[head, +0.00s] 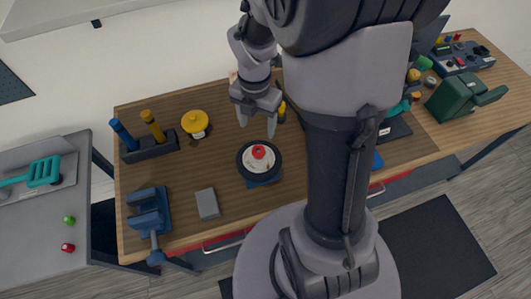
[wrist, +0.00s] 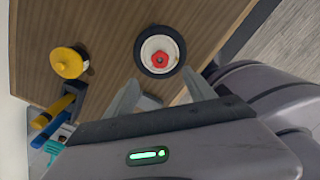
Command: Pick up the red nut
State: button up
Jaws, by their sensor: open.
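A red nut (head: 258,151) lies on the white middle of a round black-rimmed wheel (head: 243,168) on the wooden bench. In the wrist view the red nut (wrist: 160,59) looks lobed and sits near the centre of the wheel (wrist: 141,66). My gripper (head: 257,129) is open and empty, just behind the wheel in the head view. In the wrist view its two fingers (wrist: 160,81) point toward the wheel, with the nut between their lines and beyond the tips. I see no contact. Another small red piece (head: 67,247) lies on the grey table at the left.
A yellow round-topped object (head: 195,122), a holder with blue and yellow handles (head: 151,146), a blue vise (head: 149,211) and a grey block (head: 207,203) stand left of the wheel. A green machine (head: 461,98) is at the right. Bare wood surrounds the wheel's left side.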

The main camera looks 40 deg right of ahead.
aim_at(258, 151)
notch_tip(258, 151, down, 12)
jog(key=b, duration=0.3)
jog(key=shift+r, duration=0.1)
grip_shut()
